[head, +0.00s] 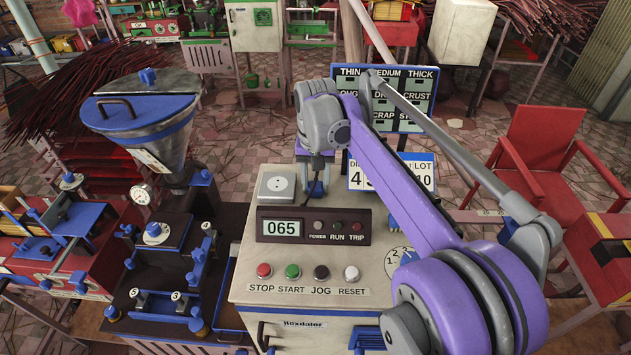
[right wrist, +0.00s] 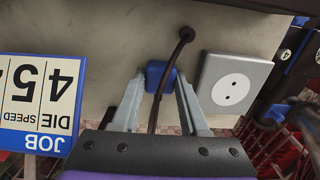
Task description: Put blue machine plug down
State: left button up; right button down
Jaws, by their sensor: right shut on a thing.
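The blue machine plug (right wrist: 160,76) is between the fingertips of my right gripper (right wrist: 160,92), which is shut on it. In the head view my right gripper (head: 316,186) reaches down at the top of the cream machine cabinet (head: 345,283), and a little blue shows at its tips. The grey socket (head: 277,184) sits just left of it, apart from the plug; its two-hole face also shows in the right wrist view (right wrist: 230,88). A dark cable (right wrist: 170,62) runs from a grommet past the plug. I cannot tell whether the plug touches the surface. My left gripper is out of view.
A 065 display panel (head: 313,227) and a row of buttons (head: 307,272) stand in front of the socket. A job card stand (head: 360,180) is close to the right gripper. A hopper extruder (head: 150,120) stands at left. A red chair (head: 540,165) is at right.

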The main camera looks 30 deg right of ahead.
aim_at(316, 185)
jog(key=shift+c, duration=2.1)
grip_release()
jog(key=shift+r, duration=0.1)
jog(key=shift+r, duration=0.3)
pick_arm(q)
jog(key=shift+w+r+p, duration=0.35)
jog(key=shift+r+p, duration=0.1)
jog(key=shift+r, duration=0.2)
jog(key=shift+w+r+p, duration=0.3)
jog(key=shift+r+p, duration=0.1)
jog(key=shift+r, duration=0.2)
pick_arm(e)
notch_tip(316, 185, up, 13)
jog(key=shift+f, duration=0.2)
jog(key=shift+f, duration=0.1)
